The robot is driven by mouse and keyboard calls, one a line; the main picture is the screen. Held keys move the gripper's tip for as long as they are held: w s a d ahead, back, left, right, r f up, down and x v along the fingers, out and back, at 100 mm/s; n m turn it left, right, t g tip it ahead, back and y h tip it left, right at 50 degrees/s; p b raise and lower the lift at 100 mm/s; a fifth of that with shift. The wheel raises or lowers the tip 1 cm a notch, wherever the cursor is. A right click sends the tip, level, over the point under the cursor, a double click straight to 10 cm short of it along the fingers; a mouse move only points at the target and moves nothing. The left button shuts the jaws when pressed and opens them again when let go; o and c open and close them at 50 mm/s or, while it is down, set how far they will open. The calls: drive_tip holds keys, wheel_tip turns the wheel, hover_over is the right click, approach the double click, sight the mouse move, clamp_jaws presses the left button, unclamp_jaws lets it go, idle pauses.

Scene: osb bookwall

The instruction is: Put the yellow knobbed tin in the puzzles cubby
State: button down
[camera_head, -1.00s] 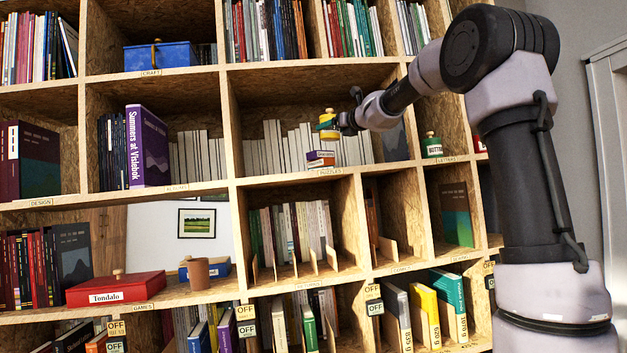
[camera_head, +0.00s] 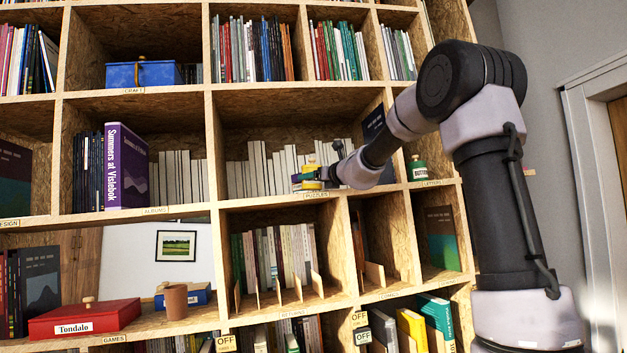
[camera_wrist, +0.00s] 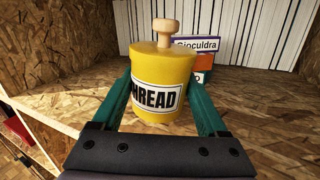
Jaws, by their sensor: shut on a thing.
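The yellow tin (camera_wrist: 160,85) has a pale wooden knob on its lid and a label reading THREAD. My gripper (camera_wrist: 167,108) is shut on it, with one green finger on each side. In the head view the tin (camera_head: 310,172) is at the front of the puzzles cubby (camera_head: 290,200), low over its floor, upright or nearly so. My gripper (camera_head: 324,174) reaches it from the right. I cannot tell whether the tin's base touches the shelf.
White books (camera_head: 262,172) line the cubby's back. A green tin (camera_head: 417,169) stands in the letters cubby to the right. Bare shelf shows around the tin.

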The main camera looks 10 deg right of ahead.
drive_tip(key=shift+f, duration=0.1)
drive_tip(key=shift+f, duration=0.4)
unclamp_jaws()
drive_tip(key=shift+r, duration=0.1)
